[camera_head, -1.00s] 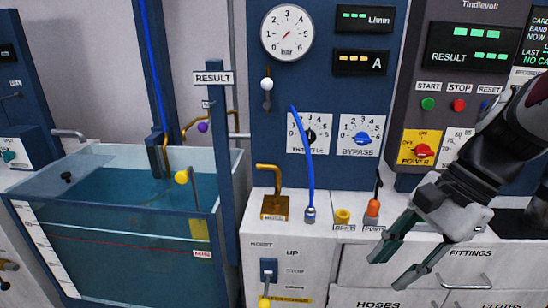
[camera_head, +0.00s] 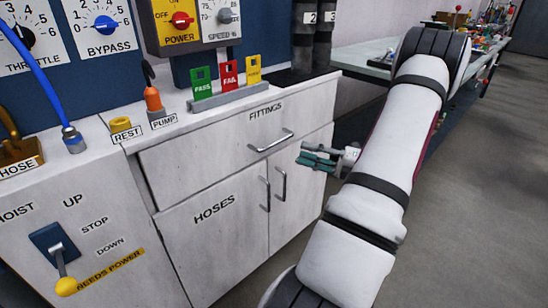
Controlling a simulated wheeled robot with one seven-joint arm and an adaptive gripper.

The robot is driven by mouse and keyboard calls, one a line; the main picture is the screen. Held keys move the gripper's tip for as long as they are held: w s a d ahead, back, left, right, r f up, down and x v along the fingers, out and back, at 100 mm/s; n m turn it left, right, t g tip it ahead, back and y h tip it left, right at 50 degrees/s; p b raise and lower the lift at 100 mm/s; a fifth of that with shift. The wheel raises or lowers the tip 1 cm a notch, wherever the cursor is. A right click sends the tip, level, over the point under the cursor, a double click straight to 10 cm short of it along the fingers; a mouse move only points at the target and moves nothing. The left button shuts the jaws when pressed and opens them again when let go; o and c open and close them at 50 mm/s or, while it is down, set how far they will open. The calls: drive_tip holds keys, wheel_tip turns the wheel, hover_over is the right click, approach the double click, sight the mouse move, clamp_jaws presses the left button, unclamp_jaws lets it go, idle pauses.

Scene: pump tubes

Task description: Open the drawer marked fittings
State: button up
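The drawer marked FITTINGS (camera_head: 205,148) is the wide white front at the top of the cabinet. It looks shut, with its face flush with the cabinet. Its metal bar handle (camera_head: 272,141) is right of the middle of the front, below the label. My gripper (camera_head: 308,157), with teal finger pads, is to the right of the handle and apart from it. Its fingers point left, toward the cabinet. They look spread, with nothing between them. The gap is seen at a narrow angle.
Below the drawer are a door marked HOSES (camera_head: 214,208) and an unmarked door (camera_head: 297,190), with upright handles. Green, red and yellow cards stand in a rack (camera_head: 228,98) on top. A cluttered bench (camera_head: 360,57) is behind my arm. Grey floor (camera_head: 480,190) is open at right.

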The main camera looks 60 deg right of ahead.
sight(277, 143)
wheel_tip(277, 143, down, 3)
drive_tip(key=s+d+m+t+h, duration=0.1)
drive_tip(key=s+d+m+h, duration=0.1)
drive_tip(key=s, duration=0.1)
drive_tip(key=b+x, duration=0.1)
drive_tip(key=x, duration=0.3)
drive_tip(key=b+x, duration=0.2)
drive_tip(key=x, duration=0.3)
drive_tip(key=b+x, duration=0.2)
drive_tip(key=x, duration=0.3)
drive_tip(key=shift+d+r, duration=0.3)
clamp_jaws()
